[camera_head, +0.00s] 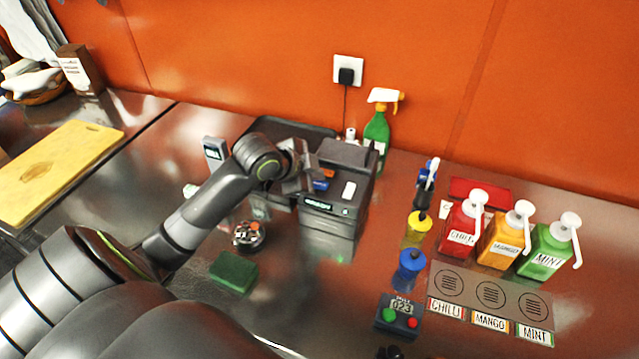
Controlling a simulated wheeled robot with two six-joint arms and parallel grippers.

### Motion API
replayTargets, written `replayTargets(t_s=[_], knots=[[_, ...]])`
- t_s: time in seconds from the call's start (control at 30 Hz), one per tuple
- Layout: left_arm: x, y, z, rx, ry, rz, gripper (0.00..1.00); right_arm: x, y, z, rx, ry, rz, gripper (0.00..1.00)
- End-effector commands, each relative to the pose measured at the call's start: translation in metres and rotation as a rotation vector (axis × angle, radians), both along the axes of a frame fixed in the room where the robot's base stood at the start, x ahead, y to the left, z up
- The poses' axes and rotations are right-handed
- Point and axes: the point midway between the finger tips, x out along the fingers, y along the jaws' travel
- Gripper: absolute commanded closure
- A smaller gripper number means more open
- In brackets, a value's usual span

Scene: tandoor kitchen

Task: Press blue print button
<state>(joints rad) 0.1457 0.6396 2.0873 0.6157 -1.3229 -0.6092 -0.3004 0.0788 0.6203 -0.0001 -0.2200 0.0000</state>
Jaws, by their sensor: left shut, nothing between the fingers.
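The dark printer (345,212) stands on the steel counter near the orange wall, with a lit green display on its front. The blue print button (321,185) shows on its top left part, close beside my gripper. An orange piece (328,174) lies just behind it. My left gripper (308,184) is shut and empty, reaching in from the left at the printer's left side. Its fingertips are right beside the blue button; I cannot tell whether they touch it. My right gripper is out of view.
A green spray bottle (376,131) stands behind the printer. To the right are chilli (462,232), mango (497,243) and mint (545,252) pump bottles. A green sponge (234,271), a small round bowl (248,236) and a counter device (397,315) lie in front.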

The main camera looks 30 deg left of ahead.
Motion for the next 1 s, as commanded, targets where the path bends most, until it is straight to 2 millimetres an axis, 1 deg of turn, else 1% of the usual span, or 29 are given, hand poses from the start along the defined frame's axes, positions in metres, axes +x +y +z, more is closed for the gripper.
replayTargets(t_s=[0.2,0.6,1.0], knots=[[0.0,0.0,-0.007,-0.001,0.0,0.001,1.0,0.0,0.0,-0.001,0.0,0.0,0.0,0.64],[0.0,0.0,-0.008,0.0,0.0,0.0,1.0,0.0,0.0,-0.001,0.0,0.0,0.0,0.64],[0.0,0.0,-0.013,0.0,0.0,0.0,1.0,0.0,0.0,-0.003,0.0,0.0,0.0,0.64]])
